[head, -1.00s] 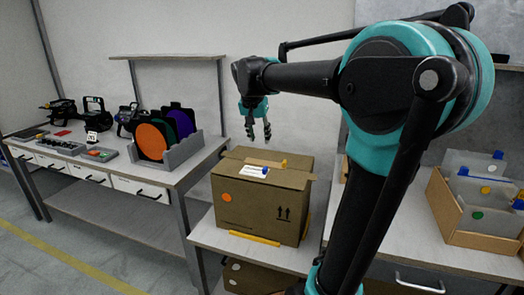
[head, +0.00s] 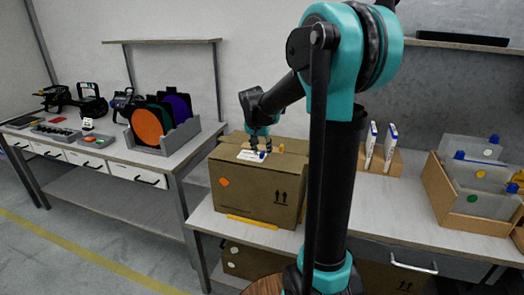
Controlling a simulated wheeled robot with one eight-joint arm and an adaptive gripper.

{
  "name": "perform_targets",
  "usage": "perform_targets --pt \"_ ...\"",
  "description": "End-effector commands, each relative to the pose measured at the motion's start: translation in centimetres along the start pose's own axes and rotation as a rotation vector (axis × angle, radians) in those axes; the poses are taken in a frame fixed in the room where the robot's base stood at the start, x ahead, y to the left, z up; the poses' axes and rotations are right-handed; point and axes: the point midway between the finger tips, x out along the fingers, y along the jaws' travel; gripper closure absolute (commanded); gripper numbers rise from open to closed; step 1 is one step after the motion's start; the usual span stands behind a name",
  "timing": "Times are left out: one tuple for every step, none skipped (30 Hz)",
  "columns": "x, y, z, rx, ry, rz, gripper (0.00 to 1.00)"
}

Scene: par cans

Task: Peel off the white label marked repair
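A white label (head: 248,156) lies on the top of a closed cardboard box (head: 250,192), near its front edge. A small blue tab (head: 262,155) sits at the label's right end. Print on the label is too small to read. My gripper (head: 261,147) points down just over the blue tab, with its two fingers apart and nothing visible between them. I cannot tell whether the fingertips touch the tab. The fingers hide a part of the box top behind the label.
A yellow tab (head: 281,148) is on the box top to the right. The box stands on a bench with a crate (head: 472,195) of clear sleeves at right. A left bench carries an orange disc (head: 148,126) in a grey rack, and several lamps.

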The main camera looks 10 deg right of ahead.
Motion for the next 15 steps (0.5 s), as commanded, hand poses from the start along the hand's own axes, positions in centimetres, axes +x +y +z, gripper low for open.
perform_targets --pt "0.35 -0.02 -0.04 0.0 0.0 0.0 0.62" --pt "0.5 -0.02 -0.04 0.0 0.0 0.0 0.62" --pt "0.64 -0.01 -0.02 0.0 0.0 0.0 0.62" --pt "0.72 0.0 -0.01 0.0 0.0 0.0 0.62" --pt "0.78 0.0 0.0 0.0 0.0 0.0 0.62" --pt "0.82 0.01 0.01 0.0 0.0 0.0 0.62" --pt "0.83 0.01 0.01 0.0 0.0 0.0 0.62" --pt "0.84 0.01 0.01 0.0 0.0 0.0 0.62" --pt "0.83 0.01 0.01 0.0 0.0 0.0 0.62" --pt "0.83 0.01 0.01 0.0 0.0 0.0 0.62" --pt "0.82 0.02 0.01 0.0 0.0 0.0 0.62" --pt "0.82 0.02 0.01 0.0 0.0 0.0 0.62" --pt "0.81 0.01 0.0 0.0 0.0 0.0 0.65" --pt "0.81 0.02 0.0 0.0 0.0 0.0 0.68" --pt "0.81 0.02 0.0 0.0 0.0 0.0 0.73"
